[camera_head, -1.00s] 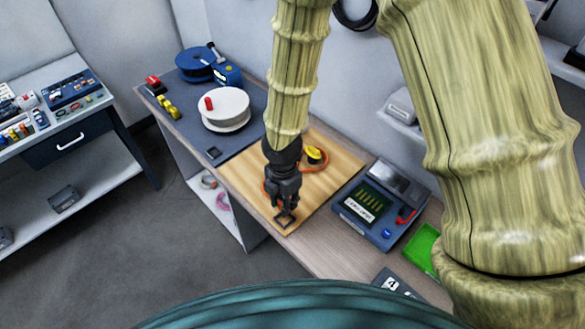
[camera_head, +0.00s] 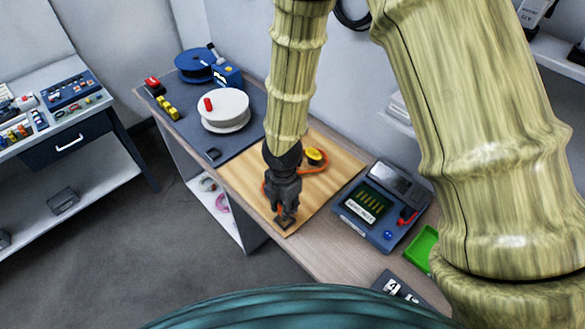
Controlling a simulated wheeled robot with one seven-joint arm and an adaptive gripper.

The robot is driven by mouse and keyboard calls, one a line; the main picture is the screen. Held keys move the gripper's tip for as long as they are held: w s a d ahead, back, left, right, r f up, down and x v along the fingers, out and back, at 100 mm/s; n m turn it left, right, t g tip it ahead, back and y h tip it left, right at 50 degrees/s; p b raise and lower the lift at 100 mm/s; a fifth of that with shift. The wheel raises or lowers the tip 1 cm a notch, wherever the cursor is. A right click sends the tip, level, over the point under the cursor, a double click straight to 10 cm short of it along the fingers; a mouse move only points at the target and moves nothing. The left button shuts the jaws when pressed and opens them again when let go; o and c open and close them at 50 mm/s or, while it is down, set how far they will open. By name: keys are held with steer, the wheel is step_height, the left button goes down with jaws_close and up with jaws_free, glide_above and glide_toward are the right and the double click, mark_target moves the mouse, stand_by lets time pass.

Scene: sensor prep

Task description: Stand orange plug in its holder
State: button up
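A small dark square holder (camera_head: 286,226) sits near the front edge of the wooden board (camera_head: 333,178). My gripper (camera_head: 285,211) points down directly over the holder, its fingertips at or just above it. An orange cable (camera_head: 318,168) curves from a yellow round piece (camera_head: 313,156) and passes behind my gripper. I cannot make out the orange plug itself; the fingers hide whatever is between them. Whether the fingers are shut on it is too small to tell.
A blue device (camera_head: 377,207) with a label stands right of the board, with a green tray (camera_head: 420,248) beyond it. A white spool (camera_head: 223,112), a blue spool (camera_head: 195,65) and yellow pieces (camera_head: 167,107) are on the grey mat (camera_head: 187,125) at the left.

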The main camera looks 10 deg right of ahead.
steer(key=shift+f, duration=0.15)
steer(key=shift+f+b, duration=0.85)
steer(key=shift+f, duration=0.4)
steer(key=shift+f+b, duration=0.4)
steer(key=shift+f, duration=0.55)
stand_by(1.0)
steer(key=o, duration=1.1)
steer(key=shift+r, duration=0.1)
steer(key=shift+r+p, duration=3.5)
steer(key=shift+r, duration=0.45)
